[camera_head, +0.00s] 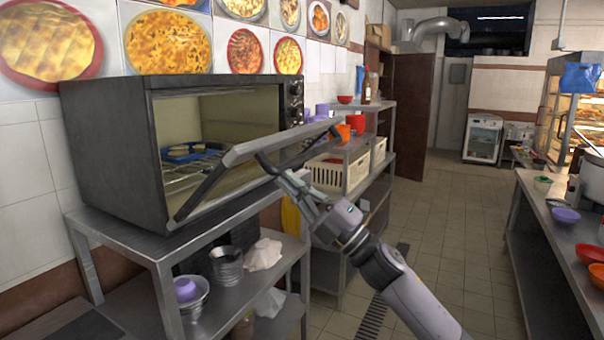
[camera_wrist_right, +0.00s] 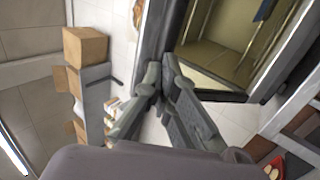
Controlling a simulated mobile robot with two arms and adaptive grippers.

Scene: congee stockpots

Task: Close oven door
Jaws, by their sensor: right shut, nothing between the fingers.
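The oven (camera_head: 115,150) is a dark box on a metal stand at the left in the head view. Its door (camera_head: 265,142) is partly open, tilted outward from the bottom edge, with a dark handle along its outer side. Inside, a blue tray (camera_head: 193,151) with food rests on a wire rack. My right gripper (camera_head: 284,176) is shut and empty, at the outer side of the door close to the handle; I cannot tell if it touches. In the wrist view its fingers (camera_wrist_right: 163,72) are beside the door, with the oven interior (camera_wrist_right: 235,40) at upper right. My left gripper is not in view.
Below the oven, the metal stand (camera_head: 150,247) has a lower shelf with metal pots and cloths. A shelf with a cream crate (camera_head: 328,175) and bowls stands just right of the oven. A counter (camera_head: 548,222) runs along the right. The tiled floor (camera_head: 452,215) between is clear.

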